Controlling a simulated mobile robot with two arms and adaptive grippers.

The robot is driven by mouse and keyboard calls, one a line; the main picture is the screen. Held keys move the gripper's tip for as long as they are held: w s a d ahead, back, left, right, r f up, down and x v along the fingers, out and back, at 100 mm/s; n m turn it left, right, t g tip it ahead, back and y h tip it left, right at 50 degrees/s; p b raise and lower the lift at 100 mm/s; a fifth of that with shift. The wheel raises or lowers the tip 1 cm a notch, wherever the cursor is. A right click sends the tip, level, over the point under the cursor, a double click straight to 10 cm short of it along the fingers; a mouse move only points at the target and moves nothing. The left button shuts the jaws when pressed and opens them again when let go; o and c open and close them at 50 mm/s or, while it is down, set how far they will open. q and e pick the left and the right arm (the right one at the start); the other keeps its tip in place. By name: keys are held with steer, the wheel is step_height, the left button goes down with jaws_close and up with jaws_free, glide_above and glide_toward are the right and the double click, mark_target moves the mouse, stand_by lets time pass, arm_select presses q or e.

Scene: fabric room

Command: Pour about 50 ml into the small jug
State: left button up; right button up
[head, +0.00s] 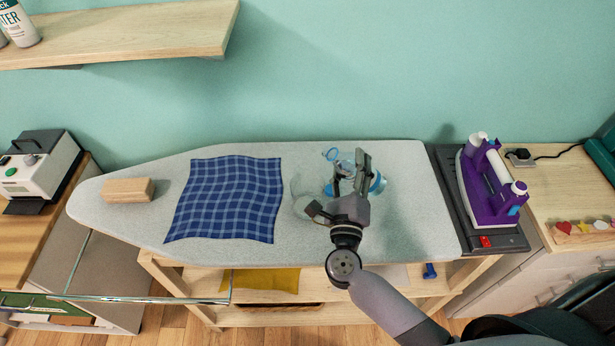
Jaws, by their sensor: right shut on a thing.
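My right gripper (342,188) is over the right half of the ironing board, shut on a clear vessel with blue parts. A blue end (378,183) of this vessel shows to the right of the fingers. The fingers hide much of its body, and I cannot tell its tilt or how much liquid it holds. A clear, see-through small jug (302,188) seems to stand just left of the gripper, partly hidden by it. A small blue ring (331,154) shows just behind the fingers; I cannot tell which vessel it belongs to. My left gripper is not in view.
The ironing board (405,225) carries a blue checked cloth (225,200) and a wooden block (128,190) at left. A purple iron (488,185) stands on a dark rest at right. A wooden shelf (150,30) is on the wall.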

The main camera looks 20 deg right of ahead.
mark_target(354, 176)
steer(key=shift+a+r+m, duration=0.15)
steer(key=shift+r+m, duration=0.05)
steer(key=shift+m, duration=0.8)
steer(key=f+m+b, duration=0.1)
steer(key=m+b, duration=0.1)
steer(key=d+f+m+g+b, duration=0.1)
steer(key=f+m+b, duration=0.1)
steer(key=shift+s+f+h, duration=0.1)
steer(key=shift+f+h, duration=0.05)
steer(key=shift+h, duration=0.25)
steer(key=shift+d+f+m+g, duration=0.1)
steer(key=shift+f+m+g, duration=0.2)
steer(key=shift+m+g, duration=0.15)
steer(key=shift+d+m+g+y, duration=0.2)
steer(key=shift+m+g+y, duration=0.1)
steer(key=shift+m, duration=0.95)
